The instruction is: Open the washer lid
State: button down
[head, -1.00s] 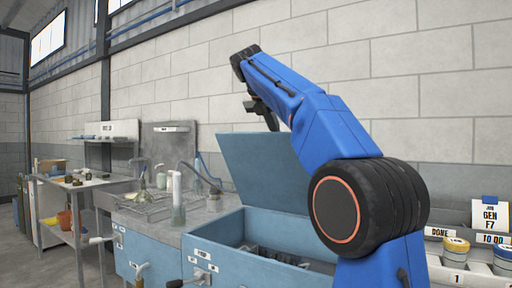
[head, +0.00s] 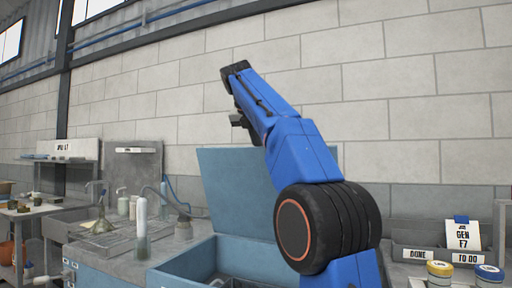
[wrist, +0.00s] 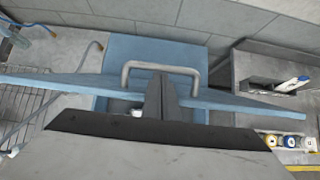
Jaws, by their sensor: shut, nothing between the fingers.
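The washer is a light blue box; its front wall (head: 185,268) shows at the bottom of the head view. Its blue lid (head: 238,190) stands raised, open above the box, its right part hidden behind my blue arm. My gripper (head: 238,118) is above the lid in the head view, small and dark. In the wrist view my gripper (wrist: 160,97) is shut and empty. A grey U-shaped handle (wrist: 160,66) shows just beyond the fingers, with blue panels (wrist: 155,50) around it. I cannot tell whether the fingers touch the handle.
A grey counter with a sink and wire rack (head: 98,243) lies left of the washer. A clear bottle (head: 142,225) stands near the washer's left side. At right, a grey holder (head: 400,238) stands behind a yellow-lidded jar (head: 440,270) and a blue-lidded jar (head: 489,273). A block wall stands behind.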

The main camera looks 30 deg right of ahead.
jog(key=w+d, duration=0.2)
jog(key=d, duration=0.1)
jog(key=shift+r+h, duration=0.2)
jog(key=shift+h, duration=0.2)
jog(key=shift+v, duration=4.15)
jog(key=shift+s, duration=0.15)
